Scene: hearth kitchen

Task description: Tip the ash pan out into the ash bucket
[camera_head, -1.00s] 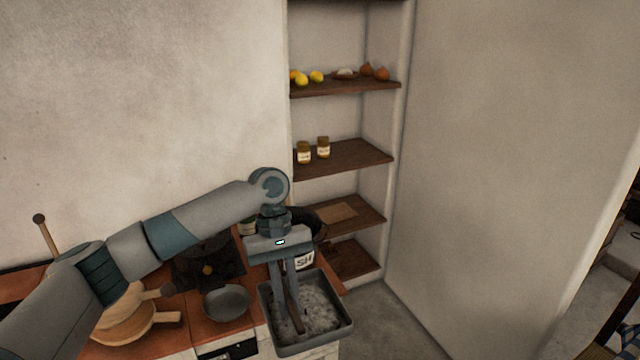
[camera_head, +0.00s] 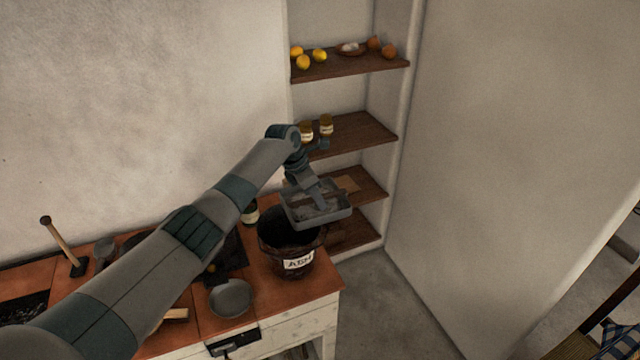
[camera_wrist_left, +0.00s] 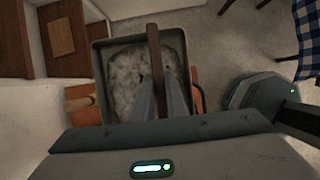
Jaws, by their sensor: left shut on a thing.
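The ash pan (camera_head: 341,214) is a grey rectangular tray with pale ash in it. My left gripper (camera_head: 322,203) is shut on the pan's handle bar and holds it above and slightly behind the ash bucket, roughly level or slightly tilted. The left wrist view shows the pan (camera_wrist_left: 98,62) from above, with grey ash spread over its floor and the brown handle bar (camera_wrist_left: 154,60) between the fingers (camera_wrist_left: 160,98). The ash bucket (camera_head: 270,240) is black with a white "ASH" label and stands on the counter's right end. My right gripper is not in view.
A grey bowl (camera_head: 231,298) sits on the terracotta counter (camera_head: 262,318) in front of the bucket. A dark jar (camera_head: 250,212) stands behind it. Wall shelves (camera_head: 350,135) with jars and fruit rise close behind the pan. Open floor lies right of the counter.

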